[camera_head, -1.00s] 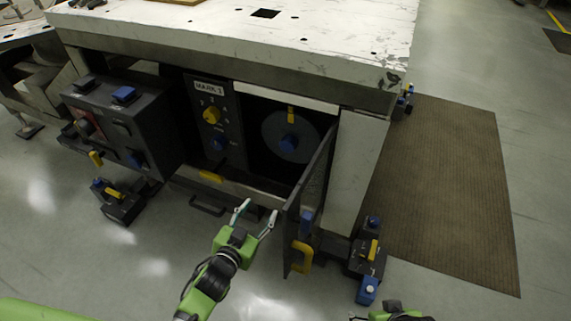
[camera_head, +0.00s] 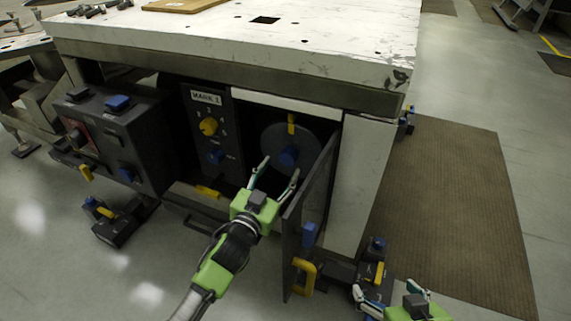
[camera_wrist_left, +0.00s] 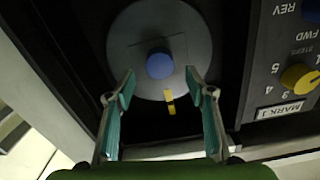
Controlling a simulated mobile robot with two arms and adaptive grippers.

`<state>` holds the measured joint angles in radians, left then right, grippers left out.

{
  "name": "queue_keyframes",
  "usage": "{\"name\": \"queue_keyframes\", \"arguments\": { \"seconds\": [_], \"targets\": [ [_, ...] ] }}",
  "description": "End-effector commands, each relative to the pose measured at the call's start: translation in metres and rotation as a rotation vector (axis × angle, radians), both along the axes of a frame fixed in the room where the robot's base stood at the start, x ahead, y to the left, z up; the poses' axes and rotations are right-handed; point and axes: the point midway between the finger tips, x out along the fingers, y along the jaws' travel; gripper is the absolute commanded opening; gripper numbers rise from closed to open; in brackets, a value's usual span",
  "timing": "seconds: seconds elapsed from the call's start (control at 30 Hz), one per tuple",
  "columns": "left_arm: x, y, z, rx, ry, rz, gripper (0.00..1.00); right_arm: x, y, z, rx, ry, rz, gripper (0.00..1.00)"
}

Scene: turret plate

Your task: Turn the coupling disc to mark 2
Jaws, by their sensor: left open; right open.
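The coupling disc (camera_head: 272,137) is a grey round plate with a blue knob (camera_head: 288,157) at its centre, inside the open compartment under the bench. A yellow marker (camera_head: 291,123) stands at its upper edge; in the left wrist view the disc (camera_wrist_left: 190,45), knob (camera_wrist_left: 160,65) and marker (camera_wrist_left: 169,102) appear turned over. My left gripper (camera_head: 276,176) is open and empty, its fingers (camera_wrist_left: 163,98) spread before the disc, apart from the knob. My right gripper (camera_head: 392,294) is open and empty at the bottom right. The panel has a MARK 1 label (camera_head: 206,97) and a yellow selector (camera_head: 208,126).
An open dark door (camera_head: 311,215) with a yellow handle (camera_head: 303,276) stands close right of my left gripper. A control box (camera_head: 118,135) is at the left. The white bench top (camera_head: 330,40) overhangs the compartment. A brown mat (camera_head: 455,200) lies on the right.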

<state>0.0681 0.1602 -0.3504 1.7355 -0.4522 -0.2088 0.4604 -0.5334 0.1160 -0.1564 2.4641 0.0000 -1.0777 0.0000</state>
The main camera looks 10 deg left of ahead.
Motion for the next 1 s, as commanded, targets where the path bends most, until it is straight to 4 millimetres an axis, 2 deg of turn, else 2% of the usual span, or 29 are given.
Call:
{"name": "queue_keyframes", "arguments": {
  "seconds": [0.1, 0.3, 0.7, 0.73, 0.9, 1.0],
  "targets": [
    [0.019, -0.005, -0.001, 0.001, 0.000, 0.000, 0.49, 0.017, 0.006, 0.013, 0.022, -0.094, 0.007, 0.76],
    [0.037, -0.010, -0.001, 0.000, 0.001, 0.000, 0.49, 0.033, 0.014, 0.033, 0.047, -0.204, 0.015, 0.76],
    [0.044, -0.012, -0.001, 0.000, 0.002, 0.000, 0.49, 0.039, 0.016, 0.042, 0.056, -0.246, 0.018, 0.76],
    [0.043, -0.012, -0.001, 0.000, 0.002, 0.000, 0.47, 0.039, 0.016, 0.042, 0.056, -0.246, 0.018, 0.76],
    [0.043, -0.012, -0.001, 0.000, 0.002, 0.000, 0.03, 0.039, 0.016, 0.042, 0.057, -0.245, 0.017, 0.76],
    [0.043, -0.012, -0.001, 0.000, 0.002, 0.000, 0.00, 0.039, 0.016, 0.042, 0.057, -0.245, 0.017, 0.76]
  ]
}}
